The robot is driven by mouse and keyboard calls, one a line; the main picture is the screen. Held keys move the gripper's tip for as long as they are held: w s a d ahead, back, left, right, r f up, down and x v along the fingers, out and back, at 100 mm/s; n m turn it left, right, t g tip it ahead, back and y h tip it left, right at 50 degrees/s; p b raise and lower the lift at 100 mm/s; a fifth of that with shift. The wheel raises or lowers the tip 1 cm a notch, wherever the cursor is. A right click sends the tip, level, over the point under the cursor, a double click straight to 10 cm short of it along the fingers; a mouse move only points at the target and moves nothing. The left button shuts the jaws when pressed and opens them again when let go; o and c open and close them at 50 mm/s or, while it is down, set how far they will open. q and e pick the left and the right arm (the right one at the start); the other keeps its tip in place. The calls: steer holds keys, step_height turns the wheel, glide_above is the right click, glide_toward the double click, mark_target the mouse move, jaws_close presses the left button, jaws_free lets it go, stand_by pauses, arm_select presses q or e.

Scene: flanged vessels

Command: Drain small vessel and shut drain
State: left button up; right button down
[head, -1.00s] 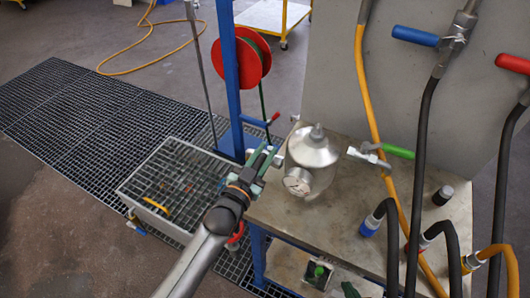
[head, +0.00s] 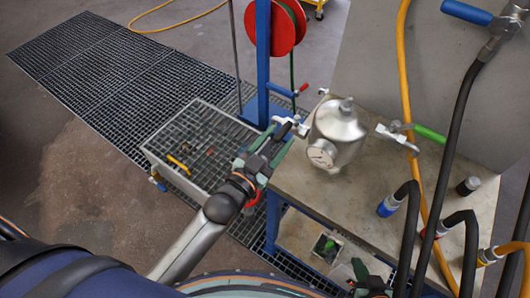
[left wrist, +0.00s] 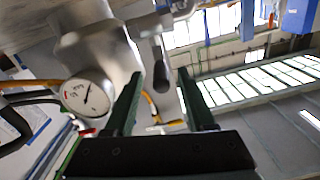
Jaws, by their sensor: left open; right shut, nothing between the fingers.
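The small silver vessel (head: 338,126) stands upright on the metal bench, with a round dial gauge (head: 321,153) on its front. The gauge also shows in the left wrist view (left wrist: 87,93). A fitting with a small valve (head: 299,127) sticks out of the vessel's left side, over the bench edge. My left gripper (head: 280,140) is open beside this fitting. In the left wrist view, a metal lever (left wrist: 160,75) appears between its green fingers (left wrist: 158,90); contact cannot be told. A green-handled valve (head: 428,134) is on the vessel's right. My right gripper (head: 372,278) is low at the bench front, shut and empty.
A blue post (head: 263,60) carries a red hose reel (head: 275,25). Hoses and capped fittings crowd the bench's right side.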

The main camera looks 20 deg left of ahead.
arm_select(q)
steer(key=v, duration=0.6)
steer(key=shift+w, duration=0.1)
stand_by(1.2)
